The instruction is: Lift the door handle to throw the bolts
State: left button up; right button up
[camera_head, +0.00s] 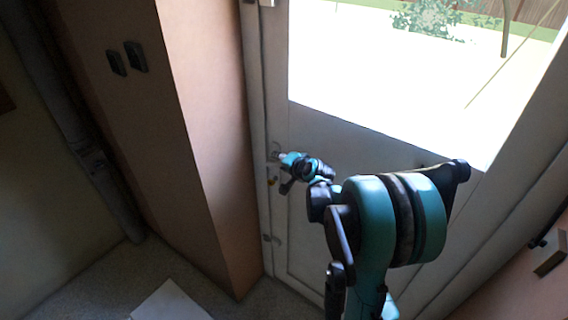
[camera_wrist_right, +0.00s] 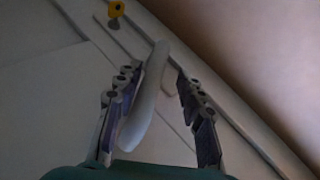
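The white door (camera_head: 335,145) stands ahead, with a large bright glass pane in its upper part. My right gripper (camera_head: 283,168) is at the door's left edge, at the handle, and hides most of it in the head view. In the right wrist view the pale, curved door handle (camera_wrist_right: 151,98) lies between the two fingers of my right gripper (camera_wrist_right: 158,78). The fingers are spread; the handle is close to the left finger and a gap shows to the right one. Contact cannot be told. A yellow piece (camera_wrist_right: 116,9) sits beyond the handle. My left gripper is not in view.
A brown wall corner (camera_head: 207,125) stands just left of the door frame, with two dark switches (camera_head: 136,57) on it. A pipe (camera_head: 95,160) runs down the far left. A white sheet (camera_head: 170,302) lies on the grey floor.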

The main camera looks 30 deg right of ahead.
jog(key=v, duration=1.1)
jog(key=shift+s+r, duration=0.2)
jog(key=shift+s, duration=0.15)
jog(key=shift+a, duration=0.1)
